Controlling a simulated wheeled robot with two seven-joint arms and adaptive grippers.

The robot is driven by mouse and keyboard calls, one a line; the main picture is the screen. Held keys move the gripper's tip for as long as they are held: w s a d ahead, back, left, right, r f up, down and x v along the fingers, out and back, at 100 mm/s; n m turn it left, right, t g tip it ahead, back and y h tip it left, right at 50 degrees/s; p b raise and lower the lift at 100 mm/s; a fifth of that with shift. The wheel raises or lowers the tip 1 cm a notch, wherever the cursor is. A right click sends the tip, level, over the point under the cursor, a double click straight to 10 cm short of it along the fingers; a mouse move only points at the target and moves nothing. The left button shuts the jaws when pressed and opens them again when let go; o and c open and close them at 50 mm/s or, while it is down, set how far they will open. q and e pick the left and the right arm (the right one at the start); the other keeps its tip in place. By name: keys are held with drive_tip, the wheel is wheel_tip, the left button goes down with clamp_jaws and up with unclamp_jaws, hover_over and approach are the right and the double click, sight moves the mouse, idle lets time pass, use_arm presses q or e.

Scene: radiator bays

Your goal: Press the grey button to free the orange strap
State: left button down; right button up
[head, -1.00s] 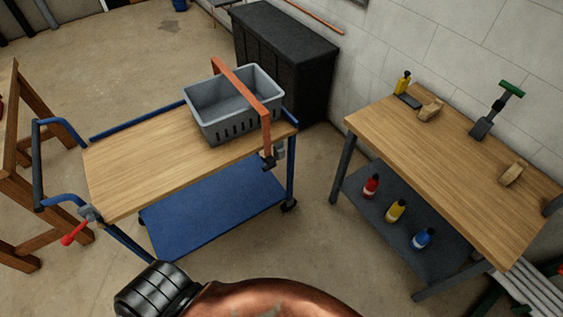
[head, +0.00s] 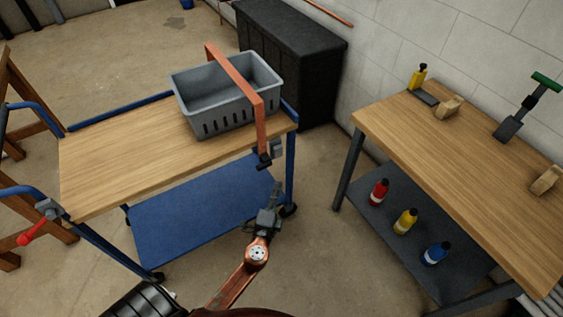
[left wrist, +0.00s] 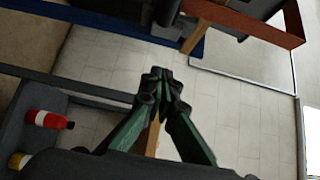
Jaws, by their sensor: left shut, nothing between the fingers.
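The orange strap (head: 235,76) runs over the grey basket (head: 215,118) on the cart and hangs down past the cart's edge. Its lower end meets a black buckle part (head: 264,160), with a small grey piece (head: 277,149) beside it at the cart's corner. I cannot make out the grey button itself. My left gripper (head: 277,188) is shut and empty, below the buckle and apart from it. In the left wrist view, the shut fingers (left wrist: 160,75) show with the strap (left wrist: 245,22) at the upper right and dark buckle parts at the top edge. My right gripper is out of view.
The cart has a wooden top (head: 125,160) and a blue lower shelf (head: 190,225). A wooden workbench (head: 440,165) with several bottles on its lower shelf stands at the right. A black cabinet (head: 300,75) stands behind. Floor is free between cart and workbench.

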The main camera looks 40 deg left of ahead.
use_arm(q)
drive_tip(key=shift+r, duration=0.1)
approach(282, 152)
drive_tip(key=w+d, duration=0.1)
drive_tip(key=w, duration=0.2)
drive_tip(key=shift+w+a+r, duration=0.1)
drive_tip(key=shift+w+a, duration=0.4)
drive_tip(key=shift+a, duration=0.35)
drive_tip(key=shift+w+a, duration=0.5)
drive_tip(key=shift+a, duration=0.35)
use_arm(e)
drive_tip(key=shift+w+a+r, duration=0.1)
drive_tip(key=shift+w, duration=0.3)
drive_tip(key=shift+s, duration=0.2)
